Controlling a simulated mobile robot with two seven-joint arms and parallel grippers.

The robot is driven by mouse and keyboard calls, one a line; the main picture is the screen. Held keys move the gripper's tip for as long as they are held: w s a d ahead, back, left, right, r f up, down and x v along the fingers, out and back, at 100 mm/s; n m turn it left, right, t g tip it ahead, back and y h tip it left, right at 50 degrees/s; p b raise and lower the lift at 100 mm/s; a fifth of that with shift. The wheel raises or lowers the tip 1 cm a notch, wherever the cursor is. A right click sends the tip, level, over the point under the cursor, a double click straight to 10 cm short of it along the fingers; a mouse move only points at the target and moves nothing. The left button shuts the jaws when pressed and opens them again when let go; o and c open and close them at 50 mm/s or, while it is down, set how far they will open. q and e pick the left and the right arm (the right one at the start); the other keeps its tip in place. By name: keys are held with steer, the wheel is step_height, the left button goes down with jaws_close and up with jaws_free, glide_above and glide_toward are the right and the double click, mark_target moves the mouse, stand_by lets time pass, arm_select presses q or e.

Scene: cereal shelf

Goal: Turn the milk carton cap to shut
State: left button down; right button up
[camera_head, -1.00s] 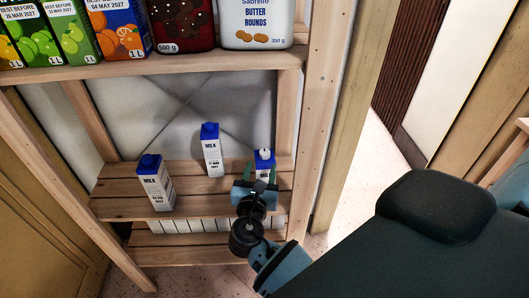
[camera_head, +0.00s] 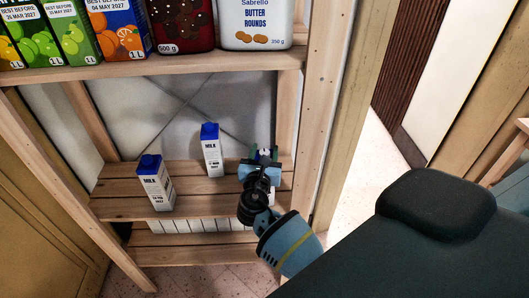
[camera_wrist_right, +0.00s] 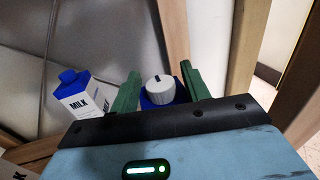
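The milk carton with the white cap stands at the right end of the slatted shelf, mostly hidden behind my right gripper (camera_head: 263,155) in the head view. In the right wrist view its white round cap (camera_wrist_right: 159,88) with a dark blue mark sits on the carton's blue top (camera_wrist_right: 150,104). The green fingers of my right gripper (camera_wrist_right: 161,88) stand on either side of the cap, with gaps visible, so the gripper is open. Whether the cap is fully turned is unclear. My left gripper is out of view.
Two other blue-topped milk cartons stand on the slatted shelf (camera_head: 120,207): one at the middle back (camera_head: 212,155), one at the left (camera_head: 157,190). A wooden post (camera_head: 322,110) is close on the right. Juice cartons and food packs fill the shelf above.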

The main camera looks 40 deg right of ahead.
steer(key=c, duration=0.9)
steer(key=shift+o, duration=0.2)
